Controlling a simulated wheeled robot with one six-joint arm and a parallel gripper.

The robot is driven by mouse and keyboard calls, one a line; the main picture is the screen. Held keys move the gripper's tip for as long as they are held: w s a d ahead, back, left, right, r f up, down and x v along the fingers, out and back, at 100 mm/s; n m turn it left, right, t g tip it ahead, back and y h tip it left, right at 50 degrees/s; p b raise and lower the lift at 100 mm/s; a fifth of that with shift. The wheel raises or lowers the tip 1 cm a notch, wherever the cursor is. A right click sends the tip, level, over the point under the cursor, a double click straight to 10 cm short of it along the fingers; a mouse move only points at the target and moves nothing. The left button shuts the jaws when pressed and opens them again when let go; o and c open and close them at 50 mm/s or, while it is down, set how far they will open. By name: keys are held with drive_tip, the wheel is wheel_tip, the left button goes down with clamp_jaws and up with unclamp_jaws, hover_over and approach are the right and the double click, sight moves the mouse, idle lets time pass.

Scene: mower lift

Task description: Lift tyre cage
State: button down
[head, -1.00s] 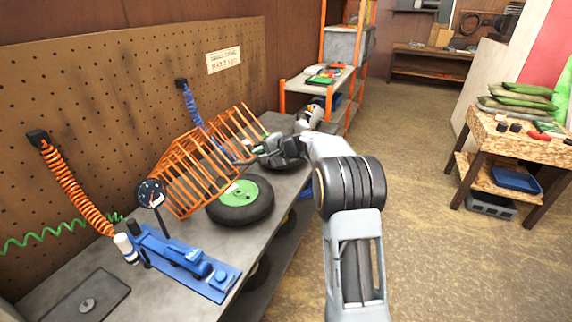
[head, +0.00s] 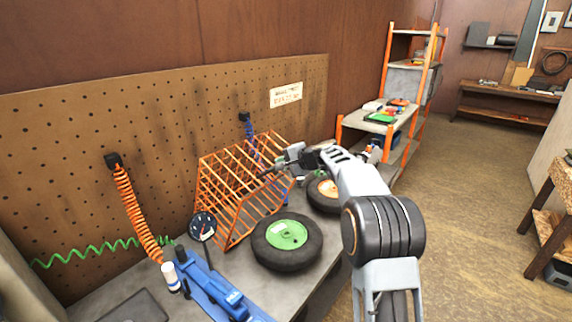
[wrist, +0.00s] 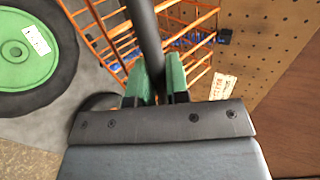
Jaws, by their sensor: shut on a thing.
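The tyre cage (head: 240,190), an open frame of orange bars, is at the back of the grey bench by the pegboard. It looks tilted, with its right side up; I cannot tell whether it is clear of the bench. My gripper (head: 270,172) is at its upper right side. In the wrist view, my gripper (wrist: 158,82) has its green fingers shut on a dark round bar (wrist: 146,38), which seems to be the cage's handle. The orange cage bars (wrist: 120,50) show behind it. Where the bar joins the cage is hard to see.
A green-hubbed wheel (head: 287,238) lies in front of the cage, and an orange-hubbed wheel (head: 325,192) lies to its right. A pressure gauge (head: 202,226) and a blue tool (head: 215,292) are at front left. An orange hose (head: 135,205) and pegboard (head: 70,140) are behind.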

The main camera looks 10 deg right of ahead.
drive_tip(key=shift+a+f, duration=0.1)
drive_tip(key=shift+f, duration=0.15)
drive_tip(key=c, duration=1.4)
unclamp_jaws()
drive_tip(key=shift+a, duration=0.1)
drive_tip(key=shift+o, duration=1.4)
drive_tip(key=shift+d+r, duration=0.1)
drive_tip(key=shift+d, duration=0.1)
drive_tip(key=b+v, duration=0.3)
drive_tip(key=v, duration=1.1)
drive_tip(key=shift+b, duration=0.35)
drive_tip(key=shift+w, duration=0.1)
